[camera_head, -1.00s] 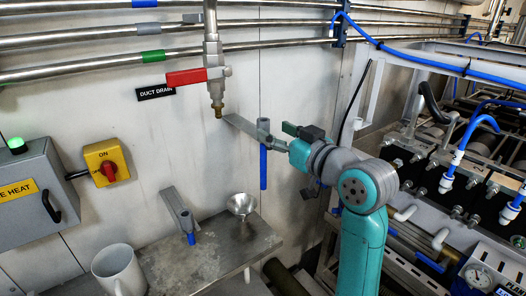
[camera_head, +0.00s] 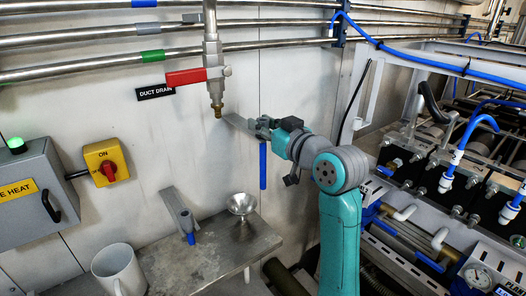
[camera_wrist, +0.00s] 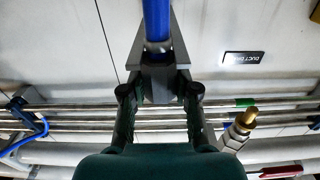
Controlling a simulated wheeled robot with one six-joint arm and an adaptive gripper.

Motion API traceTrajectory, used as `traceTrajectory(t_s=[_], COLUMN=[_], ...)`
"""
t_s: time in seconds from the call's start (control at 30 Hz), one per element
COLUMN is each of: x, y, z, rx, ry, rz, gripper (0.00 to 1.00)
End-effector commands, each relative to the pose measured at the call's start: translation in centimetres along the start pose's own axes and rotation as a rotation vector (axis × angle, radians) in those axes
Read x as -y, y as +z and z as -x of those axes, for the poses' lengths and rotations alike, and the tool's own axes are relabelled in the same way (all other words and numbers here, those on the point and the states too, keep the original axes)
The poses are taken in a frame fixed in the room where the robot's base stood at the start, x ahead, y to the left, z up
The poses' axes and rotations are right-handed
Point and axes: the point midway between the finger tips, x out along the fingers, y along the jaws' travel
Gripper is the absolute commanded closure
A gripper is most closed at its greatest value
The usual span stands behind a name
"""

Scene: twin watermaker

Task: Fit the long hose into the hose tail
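The long blue hose (camera_head: 263,166) hangs upright below a grey collar at the end of a flat wall bracket (camera_head: 238,126). In the wrist view the blue hose (camera_wrist: 156,22) runs up from the grey collar block (camera_wrist: 160,88). My gripper (camera_head: 266,128) is at the collar, above the blue length. In the wrist view its two fingers (camera_wrist: 160,93) stand apart on either side of the block, with narrow gaps visible. The brass hose tail (camera_head: 218,111) points down under the red-handled valve, up and left of the hose. It also shows in the wrist view (camera_wrist: 246,118).
A second bracket (camera_head: 174,207) with a short blue hose piece (camera_head: 191,239) is lower left. A steel funnel (camera_head: 241,204) and a white mug (camera_head: 119,270) are at the metal shelf (camera_head: 215,248). Pipes run above; machinery crowds the right.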

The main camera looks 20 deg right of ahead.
Motion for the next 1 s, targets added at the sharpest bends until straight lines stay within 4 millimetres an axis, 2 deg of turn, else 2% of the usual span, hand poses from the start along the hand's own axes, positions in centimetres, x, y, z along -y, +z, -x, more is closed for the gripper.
traceTrajectory(t_s=[0.47,0.67,1.0], x=[0.0,0.0,0.0], y=[-0.7,-2.7,-7.6], z=[0.0,0.0,0.0], rx=[-0.002,-0.004,-0.003], ry=[0.0,0.0,0.0], rz=[0.001,0.001,0.002], gripper=[1.0,1.0,1.0])
